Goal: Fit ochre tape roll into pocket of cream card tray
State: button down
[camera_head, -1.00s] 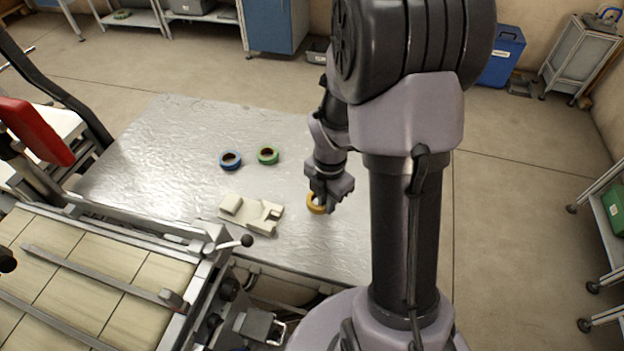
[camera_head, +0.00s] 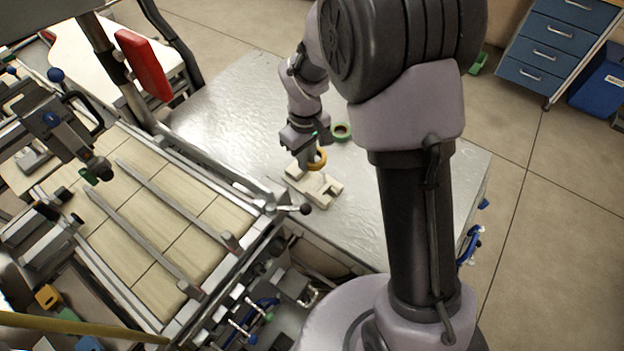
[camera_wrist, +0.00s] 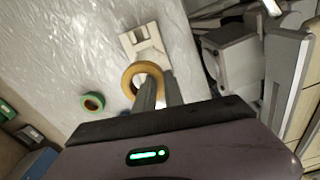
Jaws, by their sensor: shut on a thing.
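The ochre tape roll (camera_head: 318,160) is a yellow-brown ring held in my gripper (camera_head: 310,162). In the wrist view the roll (camera_wrist: 130,80) sits at the fingertips of my gripper (camera_wrist: 152,88), which is shut on one side of the ring. The cream card tray (camera_head: 325,192) lies on the metal table just below the roll in the head view. In the wrist view the tray (camera_wrist: 139,38) shows beyond the roll, which overlaps part of it. The roll appears above the tray; I cannot tell the exact gap. Part of the tray is hidden by the roll and gripper.
A green tape roll (camera_head: 342,131) lies on the metal table (camera_head: 225,110) behind the tray; it also shows in the wrist view (camera_wrist: 93,102). A conveyor-like bench (camera_head: 150,215) with metal rails and a black-knobbed lever (camera_head: 305,209) borders the table at left.

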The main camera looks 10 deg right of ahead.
jog(key=f+b, duration=0.2)
jog(key=f, duration=0.3)
jog(key=f+b, duration=0.2)
jog(key=f, duration=0.3)
jog(key=shift+a+f, duration=0.2)
jog(key=shift+f, duration=0.05)
jog(key=c, duration=1.9)
grip_release()
jog(key=shift+f, duration=0.1)
jog(key=o, duration=0.5)
jog(key=shift+c, duration=0.2)
notch_tip(320, 180, up, 13)
jog(key=p, duration=0.5)
notch_tip(320, 180, up, 8)
jog(key=f+m+t, duration=0.1)
jog(key=m, duration=0.2)
send_over(305, 188)
jog(key=s+d, duration=0.1)
jog(key=s, duration=0.1)
jog(key=s+d+r+m+t+y, duration=0.1)
jog(key=s+d+r+m+t, duration=0.2)
jog(key=s+r, duration=0.75)
jog(key=s+a+r+m+t+y, duration=0.1)
jog(key=s+r+m, duration=0.2)
jog(key=s, duration=0.6)
jog(key=shift+s+m+t, duration=0.15)
jog(key=shift+m+t, duration=0.25)
jog(key=shift+m, duration=0.6)
